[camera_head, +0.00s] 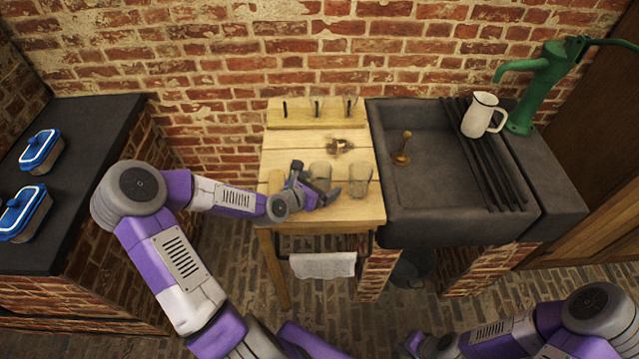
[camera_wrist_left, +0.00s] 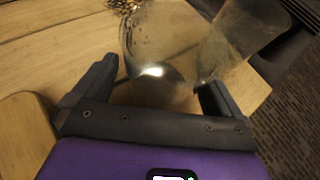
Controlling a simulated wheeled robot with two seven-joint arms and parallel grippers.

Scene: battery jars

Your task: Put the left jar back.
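Two clear glass jars stand on the wooden table (camera_head: 290,150). The left jar (camera_head: 320,172) is partly hidden by my left gripper (camera_head: 318,183). The right jar (camera_head: 360,181) stands apart from the gripper, nearer the sink. In the left wrist view, the left jar (camera_wrist_left: 160,50) is between the spread dark fingers of my left gripper (camera_wrist_left: 160,82); I see no clear grip on it. The right jar (camera_wrist_left: 248,30) shows behind the right finger. My right gripper (camera_head: 414,344) is low at the bottom edge, far from the jars, its fingers unclear.
A small brass-coloured object (camera_head: 340,147) lies behind the jars. A wooden rack (camera_head: 300,117) with dark upright pieces is at the table's back. A stone sink (camera_head: 425,190) adjoins on the right, with a white jug (camera_head: 479,115). A towel (camera_head: 322,265) hangs in front.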

